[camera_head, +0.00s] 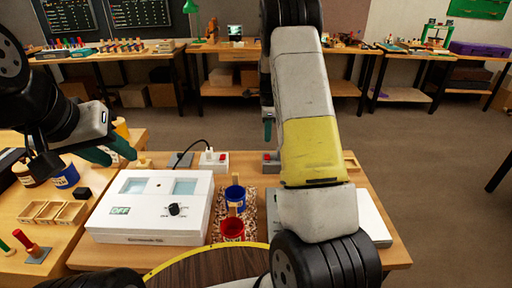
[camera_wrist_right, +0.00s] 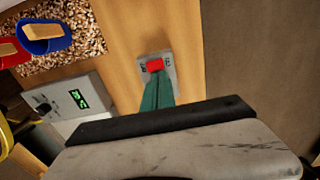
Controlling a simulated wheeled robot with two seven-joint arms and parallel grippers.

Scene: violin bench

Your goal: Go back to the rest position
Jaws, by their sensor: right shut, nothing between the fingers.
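My right gripper (camera_wrist_right: 155,95) has its green fingers shut together with nothing between them. In the right wrist view the fingertips point at a red switch (camera_wrist_right: 155,65) on a grey plate; I cannot tell whether they touch it. In the head view the right gripper (camera_head: 267,130) hangs above the bench, left of my forearm, near the grey switch box (camera_head: 270,167). My left gripper (camera_head: 118,156) is over the left side of the bench, its green fingers apart and empty, near a yellow-topped object.
A white box (camera_head: 118,238) with a dial and an OFF display stands centre left. Wooden trays (camera_head: 70,213) and jars are at left. My right arm hides part of the bench.

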